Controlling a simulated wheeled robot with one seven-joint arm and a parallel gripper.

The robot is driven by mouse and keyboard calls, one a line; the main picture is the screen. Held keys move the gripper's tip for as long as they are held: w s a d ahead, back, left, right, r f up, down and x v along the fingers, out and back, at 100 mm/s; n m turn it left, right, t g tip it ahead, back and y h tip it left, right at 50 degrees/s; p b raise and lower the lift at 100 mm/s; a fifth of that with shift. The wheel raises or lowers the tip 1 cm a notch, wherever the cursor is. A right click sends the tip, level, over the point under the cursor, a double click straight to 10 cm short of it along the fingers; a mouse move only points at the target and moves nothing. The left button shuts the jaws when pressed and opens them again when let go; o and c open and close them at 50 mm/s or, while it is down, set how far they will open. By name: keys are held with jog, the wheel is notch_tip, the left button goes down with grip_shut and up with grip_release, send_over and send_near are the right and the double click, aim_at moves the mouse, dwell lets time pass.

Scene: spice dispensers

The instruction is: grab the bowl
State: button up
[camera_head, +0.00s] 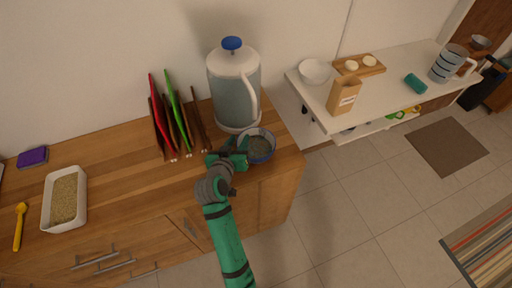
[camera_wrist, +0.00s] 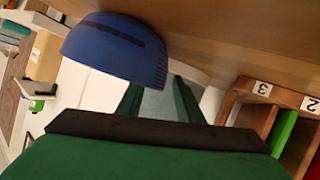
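A blue bowl (camera_head: 261,150) with greyish contents stands on the wooden counter near its right end, in front of the large jug. The bowl also fills the upper left of the wrist view (camera_wrist: 112,48). My green gripper (camera_head: 230,153) is just left of the bowl in the head view. In the wrist view my gripper (camera_wrist: 158,95) shows two fingers with an empty gap between them. The bowl's edge overlaps the left fingertip there; I cannot tell whether they touch. A second, white bowl (camera_head: 314,71) stands on the white counter at the right.
A jug with a blue lid (camera_head: 234,87) stands close behind my gripper. A rack with red and green boards (camera_head: 170,118) is to the left. A white tray of grain (camera_head: 65,199) lies far left. The counter between tray and rack is clear.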

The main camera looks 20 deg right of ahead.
jog(key=shift+d, duration=0.1)
grip_shut()
jog(key=shift+r, duration=0.2)
